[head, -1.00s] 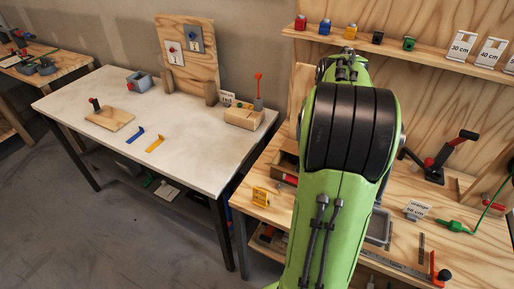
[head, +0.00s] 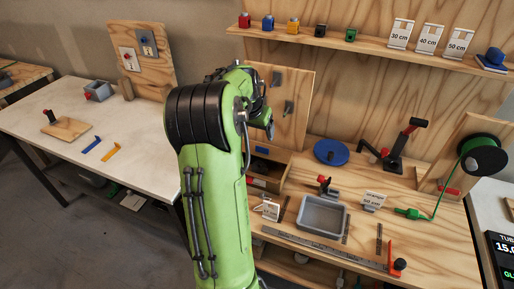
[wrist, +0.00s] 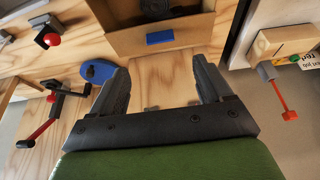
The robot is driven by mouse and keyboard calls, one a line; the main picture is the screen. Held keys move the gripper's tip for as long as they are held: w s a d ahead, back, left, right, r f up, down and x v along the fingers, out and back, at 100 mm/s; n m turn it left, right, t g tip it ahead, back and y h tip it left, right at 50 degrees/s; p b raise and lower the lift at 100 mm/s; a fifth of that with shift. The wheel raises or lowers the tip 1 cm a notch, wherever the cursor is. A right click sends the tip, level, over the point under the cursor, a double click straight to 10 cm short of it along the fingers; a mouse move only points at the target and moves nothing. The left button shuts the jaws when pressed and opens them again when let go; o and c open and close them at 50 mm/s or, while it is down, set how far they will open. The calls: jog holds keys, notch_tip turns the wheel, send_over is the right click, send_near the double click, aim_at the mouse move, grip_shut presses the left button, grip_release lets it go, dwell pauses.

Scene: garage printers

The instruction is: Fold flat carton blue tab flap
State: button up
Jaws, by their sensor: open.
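A brown carton (wrist: 215,32) shows at the top of the wrist view, with a dark round thing inside. Its blue tab (wrist: 160,38) is on the side facing my gripper. In the head view the blue tab (head: 262,150) shows just below and left of the arm's end, and the carton is partly hidden by my arm. My gripper (wrist: 161,70) is open and empty in the wrist view, its two fingers apart, with the tab beyond the gap between them. Contact with the carton is not visible.
A blue disc (head: 331,152), a grey tray (head: 323,214) and a red-handled lever (head: 403,140) stand on the wooden bench. An upright board (head: 291,112) with grey hooks rises behind the carton. A white table (head: 110,165) is at left.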

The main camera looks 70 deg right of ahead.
aim_at(262, 148)
jog(key=b+x, duration=0.1)
jog(key=x, duration=1)
jog(key=shift+b, duration=0.3)
jog(key=shift+a, duration=0.1)
jog(key=c, duration=1.1)
jog(key=shift+o, duration=0.2)
jog(key=r+y+p, duration=0.1)
jog(key=p, duration=0.3)
jog(key=shift+d+r, duration=0.2)
jog(key=y+p, duration=0.1)
jog(key=p, duration=0.3)
jog(key=d+r+y+p, duration=0.1)
jog(key=y+p, duration=0.1)
jog(key=p, duration=0.3)
jog(key=shift+d, duration=0.2)
jog(key=shift+d+f+y+p, duration=0.15)
jog(key=shift+y+p, duration=0.15)
jog(key=shift+p, duration=0.6)
jog(key=shift+s+f, duration=0.1)
